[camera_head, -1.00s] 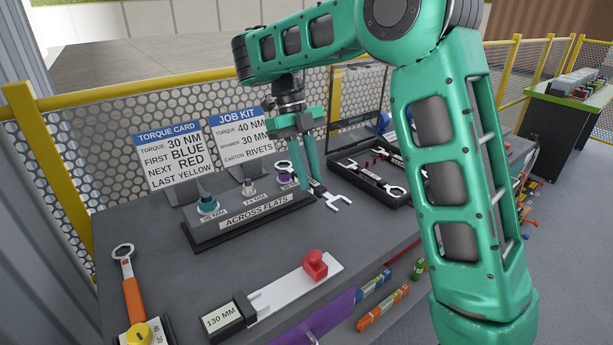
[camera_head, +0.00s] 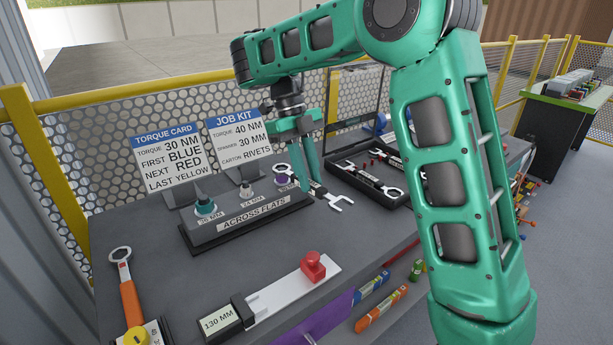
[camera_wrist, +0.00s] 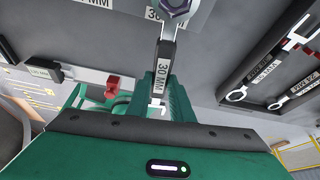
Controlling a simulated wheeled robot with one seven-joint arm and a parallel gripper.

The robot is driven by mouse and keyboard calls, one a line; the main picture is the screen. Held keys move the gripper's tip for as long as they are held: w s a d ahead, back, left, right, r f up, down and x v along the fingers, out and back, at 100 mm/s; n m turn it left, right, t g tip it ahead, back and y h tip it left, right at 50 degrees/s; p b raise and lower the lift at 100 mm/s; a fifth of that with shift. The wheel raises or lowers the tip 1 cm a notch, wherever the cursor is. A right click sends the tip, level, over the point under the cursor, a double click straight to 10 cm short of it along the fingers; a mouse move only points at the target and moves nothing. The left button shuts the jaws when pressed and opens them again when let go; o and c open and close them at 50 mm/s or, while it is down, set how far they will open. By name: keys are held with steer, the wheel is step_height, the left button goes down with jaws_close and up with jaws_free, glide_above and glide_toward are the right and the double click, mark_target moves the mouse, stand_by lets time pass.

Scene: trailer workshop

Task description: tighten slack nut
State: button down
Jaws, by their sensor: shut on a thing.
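My gripper (camera_head: 312,190) is shut on a spanner (camera_head: 336,201) marked 30 MM. In the wrist view the spanner (camera_wrist: 164,72) runs up from between the jaws. The open jaw points right and toward the front in the head view. The far end is at a silver hex nut (camera_wrist: 175,6) at the top edge of the wrist view; I cannot tell whether it is seated around it. The ACROSS FLATS stand (camera_head: 255,226) carries a teal-based post (camera_head: 205,206), a 24 MM post (camera_head: 246,190) and a purple-collared post (camera_head: 281,172) beside my gripper, partly hidden.
Torque card (camera_head: 167,160) and job kit card (camera_head: 240,142) stand behind. The job card reads 40 NM, spanner 30 MM. An orange-handled wrench (camera_head: 130,300) lies front left, a 130 MM gauge (camera_head: 222,322) with a red slider (camera_head: 313,265) in front. An open spanner case (camera_head: 368,188) sits right of my gripper.

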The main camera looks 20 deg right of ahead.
steer(key=shift+f, duration=0.1)
stand_by(0.3)
steer(key=shift+f, duration=0.7)
steer(key=shift+f, duration=0.3)
steer(key=shift+s+a+m+y, duration=0.2)
steer(key=shift+a+m+y, duration=0.1)
steer(key=shift+a+m, duration=0.55)
steer(key=shift+s+a+m+y, duration=0.15)
steer(key=shift+a+m+y, duration=0.15)
steer(key=shift+a+m, duration=0.5)
steer(key=shift+r, duration=0.1)
steer(key=shift+d+r, duration=0.1)
steer(key=shift+r, duration=1)
